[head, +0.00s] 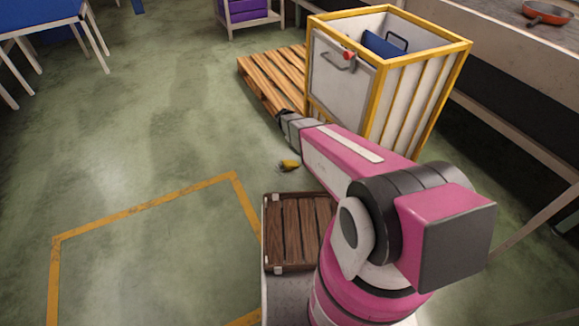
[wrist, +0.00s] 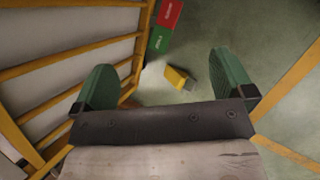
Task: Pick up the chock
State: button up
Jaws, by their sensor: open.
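The chock (head: 289,165) is a small yellow block with a darker end, lying on the green floor just in front of the wooden pallet. It also shows in the wrist view (wrist: 178,79), below and between the fingers, apart from both. My gripper (wrist: 160,62) is open and empty, with its two green fingers wide apart. In the head view my gripper (head: 284,113) is small and partly hidden by my pink arm, near the pallet's front edge and beyond the chock in the picture.
Red (wrist: 170,12) and green (wrist: 158,40) labelled pieces lie beyond. A slatted wooden surface (head: 290,230) is nearby. Floor to the left is clear.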

jog(key=w+a+f+n+t+h, duration=0.1)
jog(key=w+a+f+n+h, duration=0.1)
jog(key=w+a+f+n, duration=0.45)
jog(key=w+a+f+n+t+h, duration=0.15)
jog(key=w+a+f, duration=0.25)
jog(key=f, duration=0.6)
jog(key=n+t+h, duration=0.3)
jog(key=n, duration=0.2)
send_near(284, 164)
jog(key=shift+t, duration=0.25)
jog(key=x, duration=0.8)
jog(key=shift+s+d, duration=0.2)
jog(key=shift+d, duration=0.1)
jog(key=c, duration=1.2)
